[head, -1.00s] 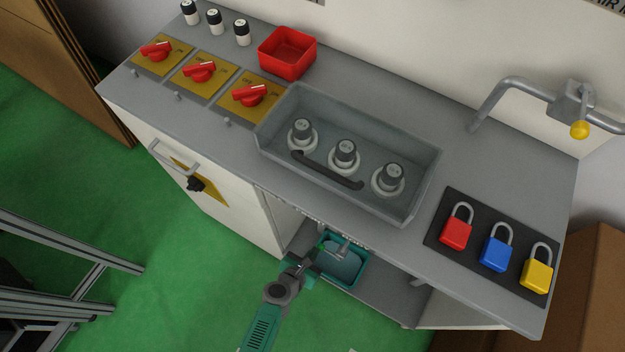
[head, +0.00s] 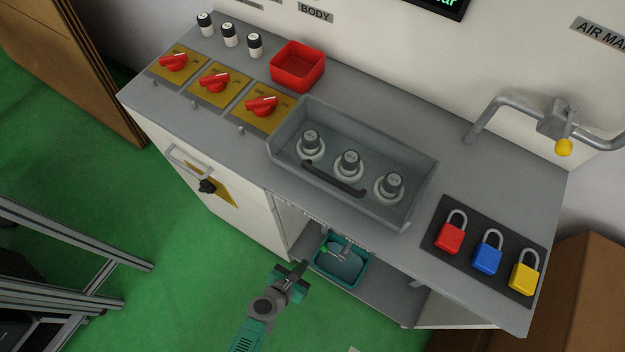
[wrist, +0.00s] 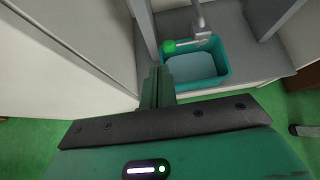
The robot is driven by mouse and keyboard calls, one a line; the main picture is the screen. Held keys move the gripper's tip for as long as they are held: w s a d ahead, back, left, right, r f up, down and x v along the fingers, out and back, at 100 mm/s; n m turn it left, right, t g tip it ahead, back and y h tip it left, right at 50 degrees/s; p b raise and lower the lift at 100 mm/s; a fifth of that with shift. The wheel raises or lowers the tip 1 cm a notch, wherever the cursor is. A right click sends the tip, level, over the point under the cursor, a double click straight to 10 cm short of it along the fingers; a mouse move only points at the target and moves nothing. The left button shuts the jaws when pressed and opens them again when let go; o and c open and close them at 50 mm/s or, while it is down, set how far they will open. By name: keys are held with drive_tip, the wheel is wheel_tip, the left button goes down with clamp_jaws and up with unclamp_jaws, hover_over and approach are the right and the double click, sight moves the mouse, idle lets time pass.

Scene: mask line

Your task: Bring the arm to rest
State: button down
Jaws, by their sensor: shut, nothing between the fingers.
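My gripper (head: 302,266) is in front of the bench's open lower bay, over the green floor, in the head view. Its fingers are shut with nothing between them; they also show in the wrist view (wrist: 158,88). A teal bin (head: 325,269) stands on the low shelf inside the bay, a little beyond my gripper and apart from it. In the wrist view the teal bin (wrist: 222,76) lies ahead of the fingertips, with a grey pipe and a green-ended lever above it.
The bench top (head: 470,165) carries a grey tray (head: 412,215) with several black-capped parts, a red bin (head: 298,78), red switches and three padlocks (head: 487,255). A white cabinet door (head: 235,205) stands left of the bay. A metal frame (head: 75,240) is at left. Green floor is free between.

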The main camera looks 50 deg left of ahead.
drive_tip(key=a+p+v, duration=0.1)
drive_tip(key=v, duration=0.5)
drive_tip(key=shift+s+r, duration=0.2)
drive_tip(key=shift+r, duration=0.1)
